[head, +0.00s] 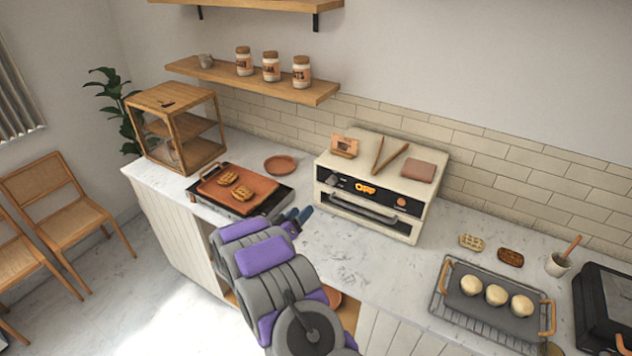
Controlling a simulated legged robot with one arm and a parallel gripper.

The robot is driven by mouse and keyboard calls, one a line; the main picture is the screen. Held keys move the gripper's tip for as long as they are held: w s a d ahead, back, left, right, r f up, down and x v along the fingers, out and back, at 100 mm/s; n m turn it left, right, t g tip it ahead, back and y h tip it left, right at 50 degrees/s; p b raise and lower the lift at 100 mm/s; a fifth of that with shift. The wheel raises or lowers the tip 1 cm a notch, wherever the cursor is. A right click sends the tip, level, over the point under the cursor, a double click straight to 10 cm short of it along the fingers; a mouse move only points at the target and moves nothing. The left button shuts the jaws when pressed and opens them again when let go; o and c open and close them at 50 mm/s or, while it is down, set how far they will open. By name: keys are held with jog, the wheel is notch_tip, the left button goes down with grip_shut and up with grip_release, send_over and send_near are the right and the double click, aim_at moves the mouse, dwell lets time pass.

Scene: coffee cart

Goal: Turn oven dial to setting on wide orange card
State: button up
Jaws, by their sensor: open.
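The cream oven (432,212) stands on the counter against the tiled wall. Its front has a dark panel with a glowing orange display (366,189) that appears to read OFF. A round dial (332,179) sits at the panel's left end, and a small orange round part (403,201) at its right. An orange card (345,145) stands in a holder on the oven's top left; its marking is too small to read.
A griddle (282,198) with an orange tray of waffles lies left of my gripper. Wooden tongs (390,158) and a brown folded item (419,171) lie on the oven. A wire rack (440,304) with buns is at right. Counter before the oven is clear.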

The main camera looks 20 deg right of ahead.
aim_at(330, 183)
jog(key=x, duration=1.6)
jog(key=shift+d+r, duration=0.2)
jog(key=shift+d, duration=0.05)
jog(key=shift+w+d, duration=0.3)
jog(key=shift+d, duration=0.25)
jog(key=shift+c, duration=0.3)
jog(key=shift+a, duration=0.1)
jog(key=c, duration=1)
jog(key=shift+b, duration=0.3)
